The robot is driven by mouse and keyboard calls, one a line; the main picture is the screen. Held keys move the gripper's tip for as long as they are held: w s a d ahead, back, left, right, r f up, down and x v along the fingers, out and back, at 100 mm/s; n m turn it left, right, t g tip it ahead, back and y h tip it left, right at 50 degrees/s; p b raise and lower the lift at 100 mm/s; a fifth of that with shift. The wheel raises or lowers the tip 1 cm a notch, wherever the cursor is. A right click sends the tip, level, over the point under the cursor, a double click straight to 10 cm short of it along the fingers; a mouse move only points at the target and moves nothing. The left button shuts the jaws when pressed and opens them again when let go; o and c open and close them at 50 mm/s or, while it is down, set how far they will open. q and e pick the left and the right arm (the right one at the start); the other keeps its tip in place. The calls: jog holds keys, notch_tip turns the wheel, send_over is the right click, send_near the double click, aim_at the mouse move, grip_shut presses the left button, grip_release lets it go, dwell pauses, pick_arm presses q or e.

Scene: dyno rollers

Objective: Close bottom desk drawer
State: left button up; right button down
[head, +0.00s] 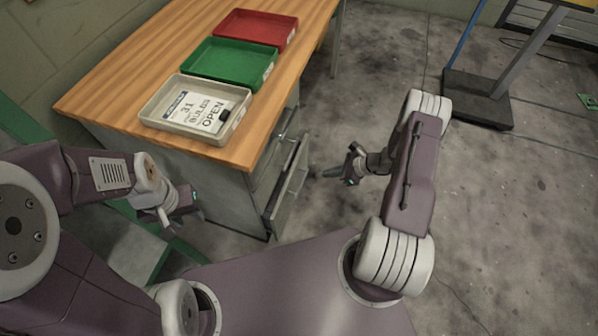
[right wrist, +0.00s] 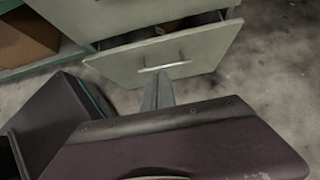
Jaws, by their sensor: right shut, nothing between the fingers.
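The bottom desk drawer (head: 289,190) is pulled out from the desk's right side, with its grey front facing right. In the right wrist view the drawer front (right wrist: 200,64) has a bar handle (right wrist: 165,67), and a dark gap above it shows the drawer is open. My right gripper (head: 330,173) is to the right of the drawer front in the head view, apart from it. In the right wrist view its fingers (right wrist: 157,92) are together and empty, pointing toward the handle; contact cannot be told. My left gripper (head: 170,222) is left of the desk's near end, its fingers unclear.
The desk (head: 110,92) has a wooden top holding a grey tray (head: 153,117) with papers, a green tray (head: 231,64) and a red tray (head: 254,27). A dark stand base (head: 476,100) is at back right. Concrete floor right of the drawer is clear.

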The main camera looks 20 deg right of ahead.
jog(key=b+x, duration=0.1)
jog(key=x, duration=0.3)
jog(key=a+r+b+x, duration=0.1)
jog(key=b+x, duration=0.1)
jog(key=x, duration=0.2)
jog(key=b+x, duration=0.1)
jog(key=x, duration=0.3)
jog(key=shift+w+a+r+b, duration=0.1)
jog(key=shift+w+a+b, duration=0.2)
jog(key=shift+w, duration=0.2)
jog(key=shift+w+a+r, duration=0.1)
jog(key=shift+w+a, duration=0.2)
jog(key=shift+a, duration=0.1)
